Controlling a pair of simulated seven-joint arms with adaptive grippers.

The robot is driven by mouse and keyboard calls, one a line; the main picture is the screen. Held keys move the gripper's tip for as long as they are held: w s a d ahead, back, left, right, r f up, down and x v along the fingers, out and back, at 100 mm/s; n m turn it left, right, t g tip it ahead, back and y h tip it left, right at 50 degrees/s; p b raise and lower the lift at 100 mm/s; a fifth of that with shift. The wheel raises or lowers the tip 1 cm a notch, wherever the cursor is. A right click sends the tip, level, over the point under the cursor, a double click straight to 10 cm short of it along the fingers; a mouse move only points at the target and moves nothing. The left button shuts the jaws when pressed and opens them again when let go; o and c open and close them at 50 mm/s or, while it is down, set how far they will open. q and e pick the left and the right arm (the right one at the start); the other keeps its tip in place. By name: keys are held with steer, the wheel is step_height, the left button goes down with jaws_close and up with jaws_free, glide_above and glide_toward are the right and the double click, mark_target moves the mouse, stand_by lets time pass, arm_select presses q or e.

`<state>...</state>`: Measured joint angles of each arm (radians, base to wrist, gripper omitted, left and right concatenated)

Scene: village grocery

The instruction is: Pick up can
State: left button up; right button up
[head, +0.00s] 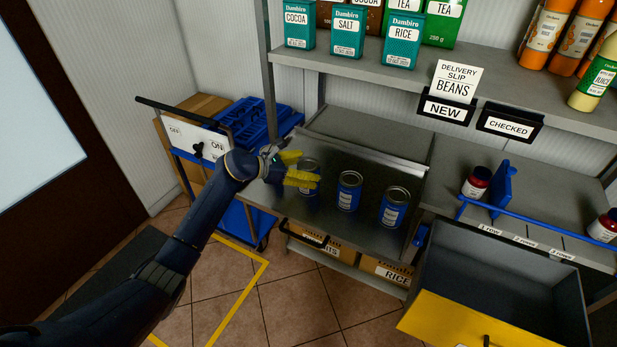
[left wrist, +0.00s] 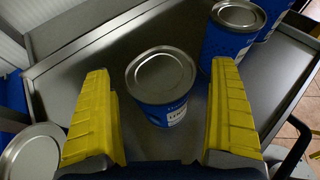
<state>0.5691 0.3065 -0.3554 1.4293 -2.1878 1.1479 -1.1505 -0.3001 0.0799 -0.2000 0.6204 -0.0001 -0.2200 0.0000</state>
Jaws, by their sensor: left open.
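Blue cans with grey metal lids stand upright on the grey metal counter (head: 375,170). One can (head: 309,164) is at my left gripper (head: 303,168), partly hidden by its yellow fingers. Two more cans stand to the right, a middle one (head: 349,191) and a right one (head: 394,207). In the left wrist view the fingers are open, with a can (left wrist: 162,85) between and slightly beyond them, apart from both. Another can (left wrist: 232,30) stands behind it, and a lid (left wrist: 32,155) shows at lower left. My right gripper is not in view.
An open drawer with a yellow front (head: 480,325) juts out at the right. A shelf above holds teal boxes (head: 347,32) and bottles. A sign reading BEANS, NEW (head: 447,110) hangs on its edge. Blue crates (head: 240,120) stand left of the counter.

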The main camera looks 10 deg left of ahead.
arm_select(q)
steer(key=shift+w+d+f, duration=0.15)
steer(key=shift+w+d, duration=0.05)
steer(key=shift+d, duration=0.1)
steer(key=shift+c, duration=0.3)
steer(key=c, duration=1.5)
steer(key=shift+c, duration=0.6)
